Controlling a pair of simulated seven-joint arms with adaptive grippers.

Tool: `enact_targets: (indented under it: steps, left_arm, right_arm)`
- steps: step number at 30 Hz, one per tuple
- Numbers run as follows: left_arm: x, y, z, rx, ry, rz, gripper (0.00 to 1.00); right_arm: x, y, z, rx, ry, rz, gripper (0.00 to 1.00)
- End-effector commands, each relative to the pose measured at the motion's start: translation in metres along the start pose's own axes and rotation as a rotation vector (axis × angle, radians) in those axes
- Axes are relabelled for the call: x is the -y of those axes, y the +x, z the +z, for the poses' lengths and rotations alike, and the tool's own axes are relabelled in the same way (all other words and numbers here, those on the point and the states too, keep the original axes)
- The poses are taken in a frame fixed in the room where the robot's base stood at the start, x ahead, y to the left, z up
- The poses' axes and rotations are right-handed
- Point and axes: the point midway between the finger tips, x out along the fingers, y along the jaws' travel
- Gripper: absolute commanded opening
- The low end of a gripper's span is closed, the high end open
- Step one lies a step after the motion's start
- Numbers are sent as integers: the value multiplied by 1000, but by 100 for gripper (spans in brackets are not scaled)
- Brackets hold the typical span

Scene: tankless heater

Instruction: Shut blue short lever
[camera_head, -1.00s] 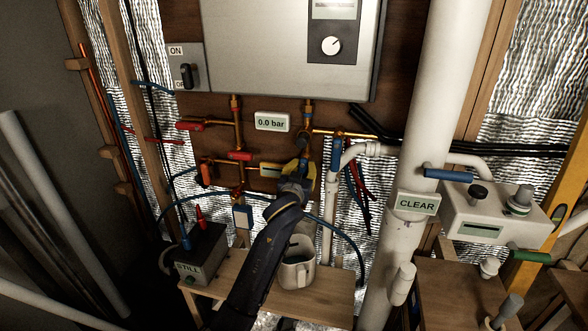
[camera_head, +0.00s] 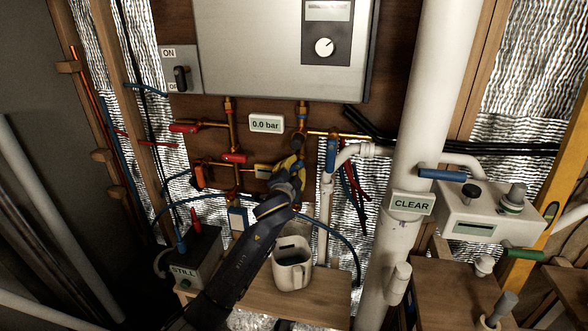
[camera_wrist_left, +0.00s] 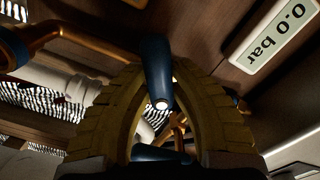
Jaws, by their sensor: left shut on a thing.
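In the left wrist view, a short dark blue lever (camera_wrist_left: 156,68) with a pale round end points down between my two yellow fingers. My left gripper (camera_wrist_left: 157,90) is closed around it. In the head view, my left gripper (camera_head: 288,168) is at the brass pipework under the right part of the heater, just below the valve on the right brass pipe. The gripper and wrist hide most of the lever there, so its exact angle is hard to tell. My right gripper is not in view.
The white heater (camera_head: 275,50) hangs above the pipes. A gauge reads 0.0 bar (camera_head: 266,124). Red levers (camera_head: 184,128) sit left, a longer blue handle (camera_head: 331,155) sits close right. A white jug (camera_head: 292,266) stands on the wooden shelf (camera_head: 325,292) below my arm.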

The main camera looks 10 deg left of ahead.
Motion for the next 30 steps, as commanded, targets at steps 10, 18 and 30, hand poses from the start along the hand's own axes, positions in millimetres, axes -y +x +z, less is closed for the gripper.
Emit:
enact_targets:
  steps: [10,18,30]
  left_arm:
    - [8,1,-1,0,310,-3,0]
    - [10,0,-2,0,483,-3,0]
    - [12,0,-3,0,596,-3,0]
  right_arm:
    - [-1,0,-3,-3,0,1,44]
    - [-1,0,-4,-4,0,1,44]
    - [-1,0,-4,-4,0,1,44]
